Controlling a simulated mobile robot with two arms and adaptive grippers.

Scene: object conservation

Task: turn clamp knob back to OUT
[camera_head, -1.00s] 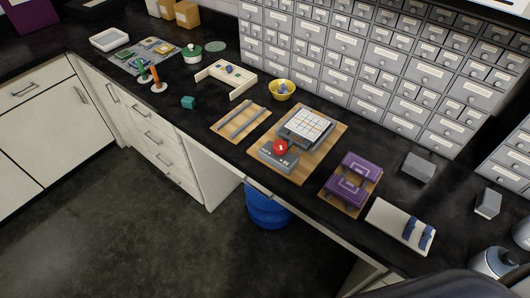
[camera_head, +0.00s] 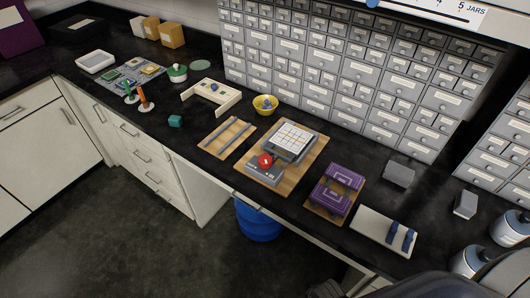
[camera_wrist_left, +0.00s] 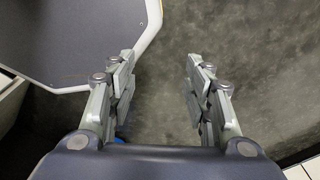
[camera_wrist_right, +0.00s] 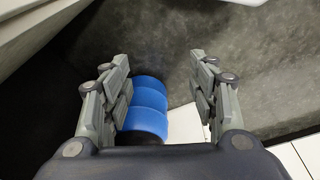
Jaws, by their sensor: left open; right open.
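The clamp device sits on a wooden board (camera_head: 252,172) on the black counter in the head view. A red round knob (camera_head: 265,161) is on its grey base block (camera_head: 263,174), with a white gridded plate (camera_head: 291,138) behind it. The knob's marking is too small to read. My left gripper (camera_wrist_left: 158,85) is open and empty above the floor in the left wrist view. Neither gripper shows in the head view, and both are away from the knob.
Left of the clamp lies a board with rails (camera_head: 228,137); right are a purple fixture (camera_head: 337,188) and a white tray (camera_head: 372,224). A yellow bowl (camera_head: 265,105) stands behind. Drawer cabinets (camera_head: 330,70) line the back. A blue bin (camera_head: 257,220) stands under the counter.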

